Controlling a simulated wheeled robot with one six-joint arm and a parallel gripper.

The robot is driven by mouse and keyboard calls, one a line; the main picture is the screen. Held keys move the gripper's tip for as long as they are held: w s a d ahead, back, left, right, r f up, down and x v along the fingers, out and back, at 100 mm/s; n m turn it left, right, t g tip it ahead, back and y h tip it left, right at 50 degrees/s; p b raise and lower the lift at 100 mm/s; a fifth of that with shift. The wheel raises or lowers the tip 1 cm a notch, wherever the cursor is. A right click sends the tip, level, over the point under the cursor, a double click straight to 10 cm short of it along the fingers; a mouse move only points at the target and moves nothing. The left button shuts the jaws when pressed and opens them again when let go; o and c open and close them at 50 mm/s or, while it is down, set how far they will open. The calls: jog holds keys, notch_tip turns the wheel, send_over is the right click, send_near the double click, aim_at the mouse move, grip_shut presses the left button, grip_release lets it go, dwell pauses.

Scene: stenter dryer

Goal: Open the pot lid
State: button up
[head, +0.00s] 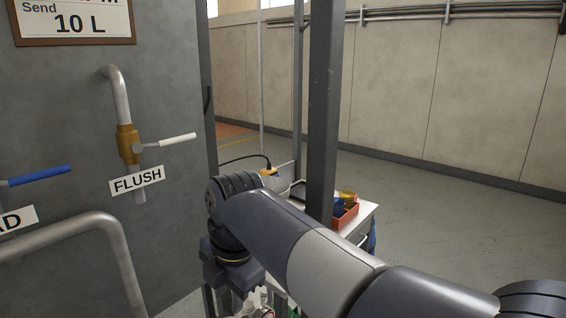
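I cannot make out a pot or a pot lid in the head view. My arm reaches in from the lower right, and its wrist bends down left of the picture's middle. The area below the wrist is cut off by the bottom edge and crowded with small parts. I cannot make out my gripper's fingertips there, or whether they hold anything.
At left a grey panel (60,150) carries a brass valve (127,145) with a white handle (178,139), a FLUSH label (137,180), a blue handle (40,176) and a bent pipe (70,235). A dark post (322,110) stands before a bench with an orange bin (345,217). Floor (450,220) at right is clear.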

jog(key=f, duration=0.6)
jog(key=a+f, duration=0.1)
jog(key=f, duration=0.2)
jog(key=shift+w+a, duration=0.1)
jog(key=shift+w, duration=0.15)
